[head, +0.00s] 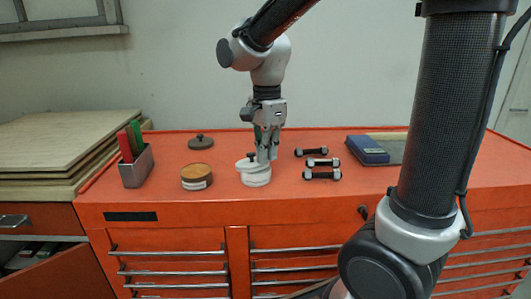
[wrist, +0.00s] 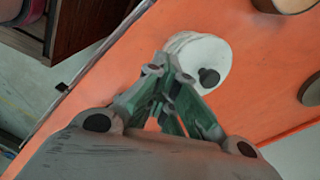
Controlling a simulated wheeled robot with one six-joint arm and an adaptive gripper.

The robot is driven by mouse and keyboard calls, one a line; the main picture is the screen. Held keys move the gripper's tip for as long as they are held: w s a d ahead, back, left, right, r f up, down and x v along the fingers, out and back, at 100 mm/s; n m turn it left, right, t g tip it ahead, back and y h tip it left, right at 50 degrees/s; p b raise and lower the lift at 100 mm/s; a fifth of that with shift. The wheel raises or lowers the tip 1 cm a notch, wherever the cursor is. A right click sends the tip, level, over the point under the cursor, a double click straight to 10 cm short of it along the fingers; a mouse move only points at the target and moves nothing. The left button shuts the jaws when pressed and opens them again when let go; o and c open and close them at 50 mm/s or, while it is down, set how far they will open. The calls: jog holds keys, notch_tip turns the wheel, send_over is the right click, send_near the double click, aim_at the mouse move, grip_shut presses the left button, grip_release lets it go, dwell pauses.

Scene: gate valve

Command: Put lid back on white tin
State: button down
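The white tin (head: 258,181) stands on the orange bench top near its front edge. Its white lid (head: 248,166), with a black knob, lies on top of it, shifted to the left in the head view. In the wrist view the lid (wrist: 203,58) also looks off-centre over the tin. My gripper (head: 267,159) points down at the right side of the lid, beside the knob. In the wrist view its fingertips (wrist: 167,68) come together at the lid's edge with nothing seen between them. I cannot tell whether they touch the lid.
A tin with a wooden-looking top (head: 197,176) stands to the left. A dark round lid (head: 201,142) lies behind it. Several small dumbbells (head: 322,162) lie to the right, with a blue block (head: 367,149) beyond. A grey holder (head: 137,168) with red and green items stands far left.

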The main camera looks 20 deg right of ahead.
jog(key=shift+s+d+r, duration=0.2)
jog(key=shift+s+r, duration=0.1)
jog(key=shift+s, duration=0.3)
dwell(0.7)
jog(key=c, duration=1.2)
grip_release()
jog(key=shift+c, duration=0.2)
notch_tip(320, 180, up, 7)
dwell(0.3)
grip_shut()
